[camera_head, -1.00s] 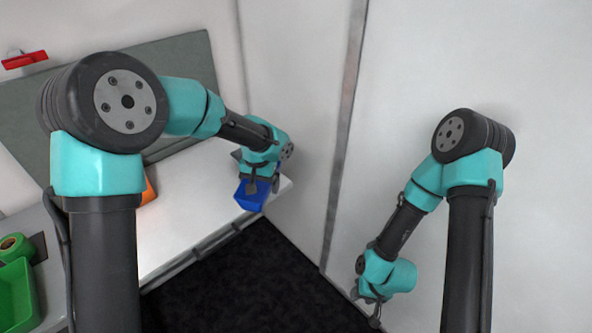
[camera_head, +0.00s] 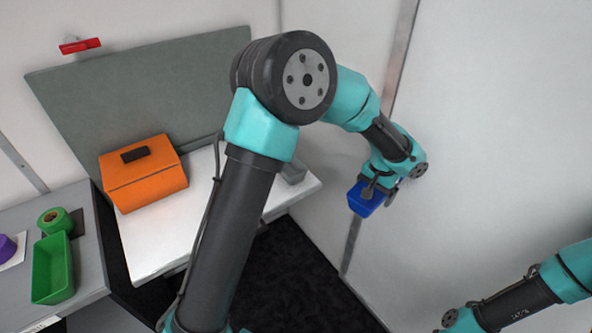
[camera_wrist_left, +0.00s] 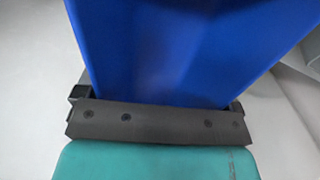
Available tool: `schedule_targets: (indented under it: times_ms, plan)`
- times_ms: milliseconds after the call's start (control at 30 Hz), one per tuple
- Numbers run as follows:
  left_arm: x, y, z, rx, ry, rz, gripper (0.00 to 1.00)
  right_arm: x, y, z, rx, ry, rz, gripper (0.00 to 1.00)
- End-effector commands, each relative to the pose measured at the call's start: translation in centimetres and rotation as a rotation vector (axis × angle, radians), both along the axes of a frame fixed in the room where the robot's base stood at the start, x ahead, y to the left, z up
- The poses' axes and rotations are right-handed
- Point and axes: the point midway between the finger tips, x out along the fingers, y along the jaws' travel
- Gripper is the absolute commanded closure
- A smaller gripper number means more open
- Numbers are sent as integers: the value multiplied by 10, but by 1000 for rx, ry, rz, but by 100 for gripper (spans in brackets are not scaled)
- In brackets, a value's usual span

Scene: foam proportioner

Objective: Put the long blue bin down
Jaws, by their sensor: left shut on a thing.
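The long blue bin (camera_head: 362,201) hangs in the air in the head view, to the right of the white table's end and apart from it. My left gripper (camera_head: 377,189) is shut on the bin, which hangs below the wrist. In the left wrist view the bin (camera_wrist_left: 180,50) fills most of the picture beyond the dark gripper body; the fingertips are hidden there. Part of my right arm shows at the lower right of the head view, but its gripper is out of the picture.
The white table (camera_head: 150,242) holds an orange box (camera_head: 145,180) and a small grey block (camera_head: 293,172). A grey side bench (camera_head: 92,262) at left carries a green bin (camera_head: 52,268), a green roll (camera_head: 54,220) and a purple item (camera_head: 6,247). Bare wall lies behind the blue bin.

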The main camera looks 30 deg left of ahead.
Motion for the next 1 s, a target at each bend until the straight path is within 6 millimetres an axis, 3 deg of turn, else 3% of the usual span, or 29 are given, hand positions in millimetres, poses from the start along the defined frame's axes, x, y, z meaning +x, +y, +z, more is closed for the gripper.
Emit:
schedule_targets:
  times_ms: [300, 467, 567, 733, 1000]
  plan:
    - [0, 2, 0, 0, 0, 9, 38, 0, 0, 0, 0, 0, 0, 58]
    - [1, 24, 3, -2, -1, 109, 38, 0, 0, 0, 0, 0, 0, 58]
    - [0, 52, 5, -5, 0, 247, 38, 0, 0, 0, 0, 0, 0, 58]
    - [-7, 120, 11, -9, 1, 588, 38, 0, 0, 0, 0, 0, 0, 58]
    - [-35, 224, 18, -6, 1, 1149, 38, 0, 0, 0, 0, 0, 0, 58]
